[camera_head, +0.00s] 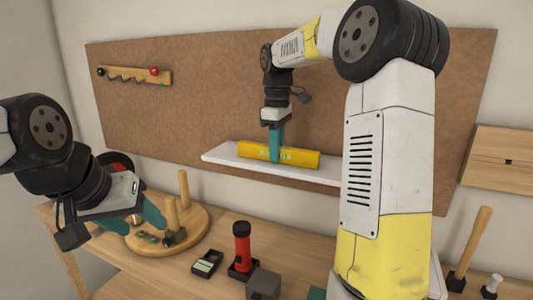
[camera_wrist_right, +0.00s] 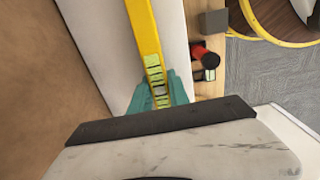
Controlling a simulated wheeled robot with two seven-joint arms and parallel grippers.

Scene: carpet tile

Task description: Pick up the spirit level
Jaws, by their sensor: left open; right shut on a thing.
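The spirit level (camera_head: 302,158) is a long yellow bar with pale green vials, lying along a white wall shelf. My right gripper (camera_head: 275,155) reaches down from above and is shut on the level near its middle. In the right wrist view the teal fingers (camera_wrist_right: 161,92) close around the yellow level (camera_wrist_right: 143,30). Whether the level is touching the shelf is hard to tell. My left gripper (camera_head: 140,213) is open and empty, low at the left beside the round wooden board.
The white shelf (camera_head: 222,154) is fixed to a brown pegboard (camera_head: 200,100). On the bench below are a round wooden board (camera_head: 200,225) with pegs, a red flashlight (camera_head: 241,245), a small black meter (camera_head: 207,262), a grey block (camera_head: 263,284) and a wooden-handled hammer (camera_head: 475,240).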

